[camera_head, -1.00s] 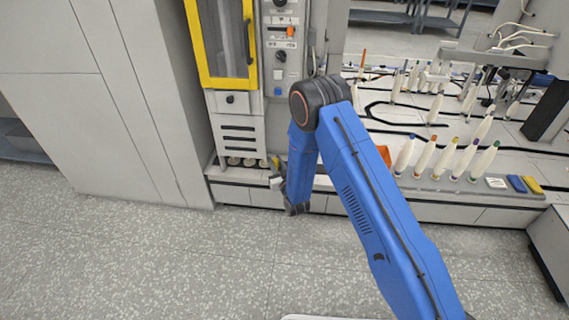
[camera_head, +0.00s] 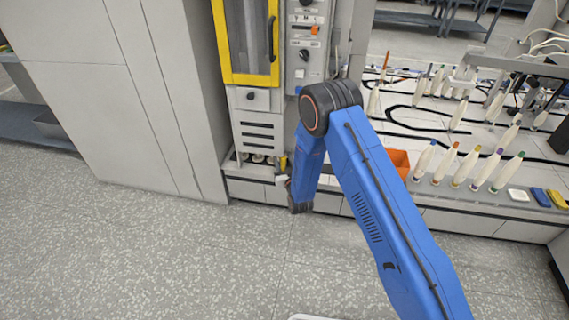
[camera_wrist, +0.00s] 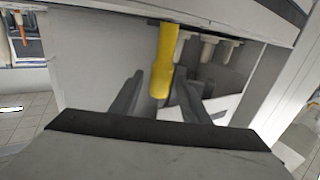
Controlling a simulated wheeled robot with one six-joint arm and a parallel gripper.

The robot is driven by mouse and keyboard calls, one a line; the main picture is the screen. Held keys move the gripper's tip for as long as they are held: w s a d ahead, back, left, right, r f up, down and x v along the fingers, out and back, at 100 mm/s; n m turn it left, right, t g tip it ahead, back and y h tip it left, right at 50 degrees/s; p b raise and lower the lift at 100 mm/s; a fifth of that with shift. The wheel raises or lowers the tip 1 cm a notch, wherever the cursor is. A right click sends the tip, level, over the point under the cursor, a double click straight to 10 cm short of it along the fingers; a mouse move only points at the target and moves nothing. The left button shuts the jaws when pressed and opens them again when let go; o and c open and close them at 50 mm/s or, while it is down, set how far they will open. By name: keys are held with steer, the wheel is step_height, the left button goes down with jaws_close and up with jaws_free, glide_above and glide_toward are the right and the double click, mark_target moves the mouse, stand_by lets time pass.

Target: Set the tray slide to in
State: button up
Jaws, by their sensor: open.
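A yellow handle (camera_wrist: 162,65), which looks like the grip of the tray slide, hangs down in the wrist view. It also shows as a small yellow piece (camera_head: 283,162) at the foot of the yellow-doored machine in the head view. My gripper (camera_wrist: 158,92) is open, with its dark fingers to the left and right of the handle's lower end. I cannot tell whether either finger touches it. In the head view the gripper is mostly hidden by my blue arm. The slide's body and its position are not clear.
Several pale bobbin ends (camera_wrist: 210,46) sit right of the handle. The machine (camera_head: 259,128) has a yellow-framed door (camera_head: 247,40) above. An orange bin (camera_head: 399,160) and a row of cones (camera_head: 458,165) stand on the bench to the right. The floor in front is clear.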

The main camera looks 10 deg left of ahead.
steer(key=v, duration=1.7)
steer(key=shift+s+d, duration=0.1)
steer(key=shift+s, duration=0.05)
